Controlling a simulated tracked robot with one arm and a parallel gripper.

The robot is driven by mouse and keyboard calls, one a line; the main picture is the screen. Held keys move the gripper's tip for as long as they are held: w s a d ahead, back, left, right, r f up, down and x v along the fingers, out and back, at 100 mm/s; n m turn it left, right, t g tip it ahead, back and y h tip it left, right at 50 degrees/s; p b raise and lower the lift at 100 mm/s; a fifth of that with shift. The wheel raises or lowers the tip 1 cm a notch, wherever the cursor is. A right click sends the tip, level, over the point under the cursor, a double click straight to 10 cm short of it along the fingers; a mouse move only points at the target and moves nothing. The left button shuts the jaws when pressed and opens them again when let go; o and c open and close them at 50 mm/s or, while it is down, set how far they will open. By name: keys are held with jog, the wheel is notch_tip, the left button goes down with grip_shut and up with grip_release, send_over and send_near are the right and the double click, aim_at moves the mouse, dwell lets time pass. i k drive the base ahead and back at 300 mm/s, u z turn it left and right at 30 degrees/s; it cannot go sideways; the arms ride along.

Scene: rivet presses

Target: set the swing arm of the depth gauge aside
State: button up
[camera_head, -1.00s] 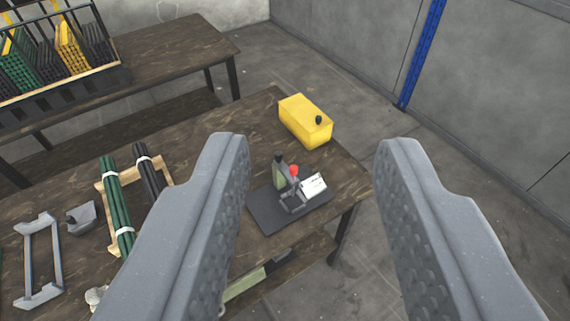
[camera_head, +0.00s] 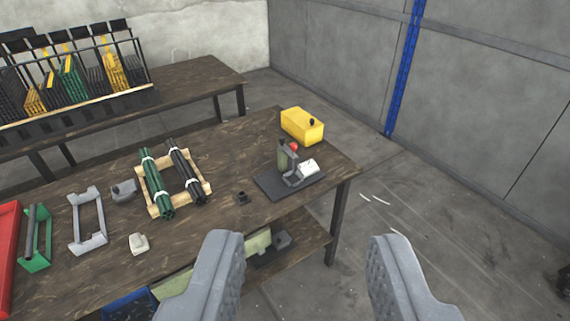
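The device that looks like the depth gauge stands upright on a dark base plate (camera_head: 272,185) near the right end of the wooden table. It has a green and grey body (camera_head: 283,158), a red ball (camera_head: 294,146) and a white plate (camera_head: 308,167). The swing arm is too small to make out clearly; the red ball may belong to it. My gripper (camera_head: 303,240) is open and empty, its two grey fingers wide apart at the bottom of the view, nearer to me than the device and not touching it.
A yellow box (camera_head: 302,126) with a black knob stands behind the device. A small dark part (camera_head: 242,198) lies left of it. Bundled green rods (camera_head: 156,183) and dark rods (camera_head: 184,168) rest on a wooden cradle. A grey frame (camera_head: 88,220) lies further left. Floor at right is mostly clear.

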aim_at(285, 148)
jog(key=u, duration=0.9)
jog(key=i, duration=2.05)
jog(key=z, duration=0.45)
